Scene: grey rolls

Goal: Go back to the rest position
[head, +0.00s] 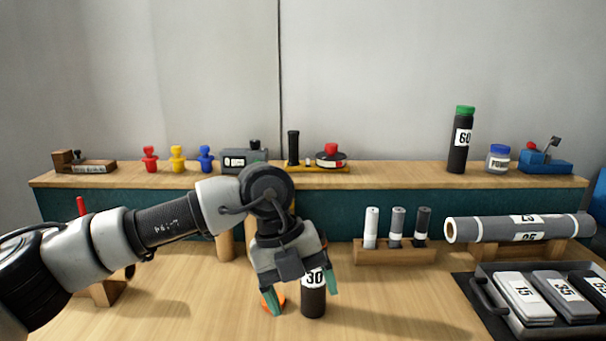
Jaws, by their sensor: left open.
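My left gripper (302,298) points down over the front middle of the wooden table, its teal fingertips spread open. A dark cylinder labelled 30 (313,302) stands upright on the table, showing between the fingers; its top is partly hidden by the gripper. I cannot tell whether the fingers are around it or in front of it. An orange piece (267,302) shows beside the left fingertip, mostly covered. My right gripper is not in view.
A small rack (395,257) holds 3 cylinders. A big grey roll (520,229) lies at the right, behind a dark tray (490,312) of numbered blocks. A raised shelf (400,181) at the back carries a tall 60 bottle (459,155) and several small items.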

